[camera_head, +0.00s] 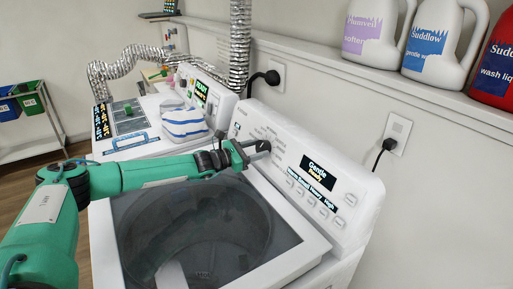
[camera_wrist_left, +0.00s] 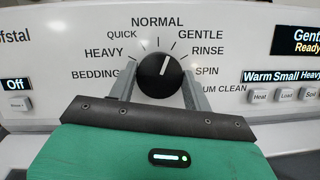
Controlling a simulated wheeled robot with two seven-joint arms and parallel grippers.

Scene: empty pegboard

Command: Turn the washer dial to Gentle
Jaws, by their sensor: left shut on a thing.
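The washer (camera_head: 345,200) is a white top-loader with a dark glass lid and a raised control panel. Its black dial (camera_wrist_left: 160,76) has a white mark pointing up and slightly right, toward the GENTLE label (camera_wrist_left: 200,34). The washer display (camera_head: 315,170) reads "Gentle Ready". My left gripper (camera_wrist_left: 160,90) has one grey finger on each side of the dial and is shut on it. In the head view, my left gripper (camera_head: 258,148) is at the left part of the panel and mostly hides the dial. My right gripper is not in view.
A second white machine (camera_head: 150,105) with a striped cloth (camera_head: 184,122) on top stands to the left. Foil ducts (camera_head: 240,50) rise behind. Detergent bottles (camera_head: 432,42) stand on a ledge at right. Panel buttons (camera_head: 312,195) lie right of the dial.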

